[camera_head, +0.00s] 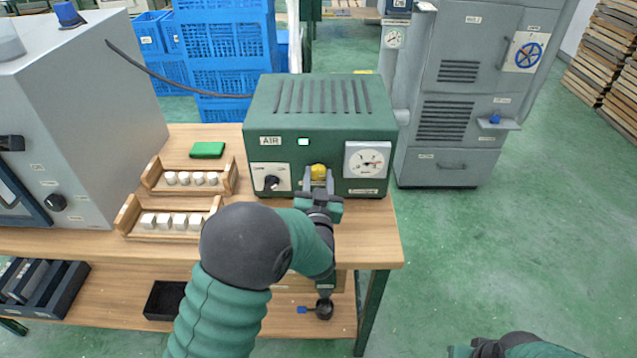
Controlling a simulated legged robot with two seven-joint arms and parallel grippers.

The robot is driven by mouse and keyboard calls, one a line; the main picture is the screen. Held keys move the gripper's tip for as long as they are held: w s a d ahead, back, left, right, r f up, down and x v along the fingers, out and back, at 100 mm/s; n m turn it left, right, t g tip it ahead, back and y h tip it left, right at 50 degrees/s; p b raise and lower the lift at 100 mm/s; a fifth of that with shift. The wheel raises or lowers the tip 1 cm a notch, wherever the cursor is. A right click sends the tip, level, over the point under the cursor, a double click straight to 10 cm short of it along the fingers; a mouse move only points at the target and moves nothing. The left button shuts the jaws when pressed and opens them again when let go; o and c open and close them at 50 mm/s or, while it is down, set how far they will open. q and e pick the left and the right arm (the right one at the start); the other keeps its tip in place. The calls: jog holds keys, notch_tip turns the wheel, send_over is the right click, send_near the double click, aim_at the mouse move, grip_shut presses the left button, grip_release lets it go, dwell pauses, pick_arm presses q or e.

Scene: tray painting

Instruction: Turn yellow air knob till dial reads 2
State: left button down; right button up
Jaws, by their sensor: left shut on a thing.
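The green air box (330,110) stands on the wooden workbench, with an "AIR" label and a lit green lamp (303,142) on its front. The yellow air knob (318,171) sits in the middle of the front face. My left gripper (318,183) reaches up to it from below and is shut on it, hiding its lower part. The round white dial (367,163) is to the right of the knob; its needle reading is too small to tell. A black switch (271,182) is left of the knob. My right gripper is not clearly visible; only part of the right arm shows at the bottom right.
Two wooden trays with white blocks (165,222) and a green block (207,149) lie left of the box. A grey machine (85,110) fills the left side. Blue crates (225,60) and a grey cabinet (455,100) stand behind. The floor at right is clear.

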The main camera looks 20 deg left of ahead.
pick_arm(q)
jog(key=n+b, duration=0.1)
jog(key=n, duration=0.1)
jog(key=f+n+b, duration=0.1)
jog(key=n+b, duration=0.1)
jog(key=shift+s+f, duration=0.1)
jog(key=shift+n+b, duration=1.1)
jog(key=shift+n, duration=0.7)
